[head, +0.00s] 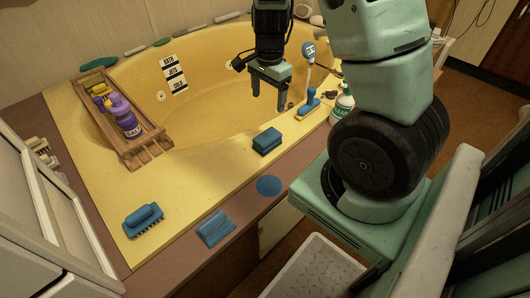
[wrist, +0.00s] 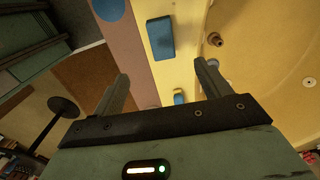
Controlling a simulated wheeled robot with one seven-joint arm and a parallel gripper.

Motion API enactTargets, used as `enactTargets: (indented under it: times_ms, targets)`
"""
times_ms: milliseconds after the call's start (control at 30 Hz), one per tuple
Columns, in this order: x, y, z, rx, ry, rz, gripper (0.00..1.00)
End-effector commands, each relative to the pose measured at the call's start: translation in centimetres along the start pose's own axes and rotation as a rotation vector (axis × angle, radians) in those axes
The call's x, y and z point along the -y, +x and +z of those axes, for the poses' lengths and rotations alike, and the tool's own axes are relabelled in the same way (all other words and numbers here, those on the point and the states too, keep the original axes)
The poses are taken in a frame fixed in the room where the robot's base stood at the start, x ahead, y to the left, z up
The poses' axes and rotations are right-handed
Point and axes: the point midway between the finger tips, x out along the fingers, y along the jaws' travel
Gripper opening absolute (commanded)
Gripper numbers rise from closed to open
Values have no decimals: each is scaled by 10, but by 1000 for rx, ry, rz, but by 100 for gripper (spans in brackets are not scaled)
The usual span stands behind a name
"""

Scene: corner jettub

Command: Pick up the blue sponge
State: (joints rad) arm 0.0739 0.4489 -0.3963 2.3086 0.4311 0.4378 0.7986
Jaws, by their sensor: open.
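The blue sponge (head: 267,141) is a dark blue block lying on the yellow rim of the tub, near its front edge. It also shows in the wrist view (wrist: 160,37), at the top middle, beyond the fingertips. My gripper (head: 269,98) is open with nothing between its fingers. It hangs over the tub basin, behind and above the sponge and apart from it. In the wrist view, my gripper (wrist: 163,80) has its two fingers spread wide, and the sponge is fully visible.
A blue-handled brush (head: 309,102) and a white-green bottle (head: 342,105) stand right of the sponge. A flat blue disc (head: 268,185), a blue item (head: 215,229) and a blue brush (head: 143,218) lie nearer. A wooden tray (head: 150,153) holds purple bottles. The rim around the sponge is clear.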

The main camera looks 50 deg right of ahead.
Motion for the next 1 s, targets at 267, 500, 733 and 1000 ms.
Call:
enactTargets:
  times_ms: [267, 500, 733, 1000]
  targets:
    - [-2, 47, -6, -4, 26, 5, 76]
    - [-1, 96, -6, -4, 24, 3, 76]
    - [0, 122, -6, -4, 22, 1, 76]
    - [1, 141, -5, -5, 21, 1, 76]
